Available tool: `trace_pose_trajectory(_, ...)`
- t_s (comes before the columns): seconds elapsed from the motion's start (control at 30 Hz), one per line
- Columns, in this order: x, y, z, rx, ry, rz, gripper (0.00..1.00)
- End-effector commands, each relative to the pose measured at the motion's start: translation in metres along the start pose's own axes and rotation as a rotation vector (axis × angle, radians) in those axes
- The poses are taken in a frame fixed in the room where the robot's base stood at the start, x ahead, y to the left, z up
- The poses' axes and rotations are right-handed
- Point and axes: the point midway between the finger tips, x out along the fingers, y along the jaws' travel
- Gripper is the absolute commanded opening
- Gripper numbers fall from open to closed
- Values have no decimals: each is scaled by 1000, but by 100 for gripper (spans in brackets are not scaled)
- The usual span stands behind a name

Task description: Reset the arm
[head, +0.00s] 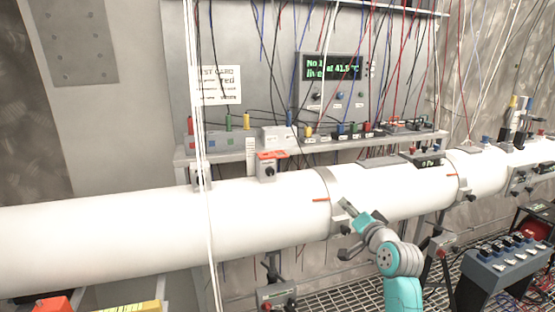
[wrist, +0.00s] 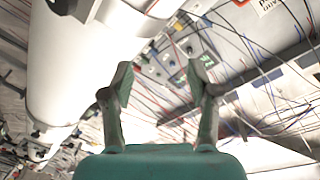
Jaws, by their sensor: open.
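My gripper (wrist: 160,85) is open and empty in the wrist view, with its two fingers apart and nothing between them. In the head view my teal and grey arm rises from the bottom right, and my gripper (head: 346,208) shows small in front of the white pipe (head: 110,235). I cannot tell from this view how far it is from the pipe. The pipe also shows on the left of the wrist view (wrist: 75,75).
A shelf (head: 310,147) with several coloured terminals runs behind the pipe. A display panel (head: 334,80) and a test card (head: 219,86) are on the wall. Many wires hang down. A blue-grey switch box (head: 505,262) stands at the lower right, above grating.

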Motion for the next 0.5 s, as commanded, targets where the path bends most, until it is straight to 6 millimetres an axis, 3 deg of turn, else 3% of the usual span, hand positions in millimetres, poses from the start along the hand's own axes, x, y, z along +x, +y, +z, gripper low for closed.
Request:
trace_pose_trajectory(0.03, -10, 17, 21, -7, -1, 15, 60)
trace_pose_trajectory(0.2, -46, 63, 77, -47, 9, 56, 60)
trace_pose_trajectory(0.5, -128, 124, 165, -133, 18, 123, 60)
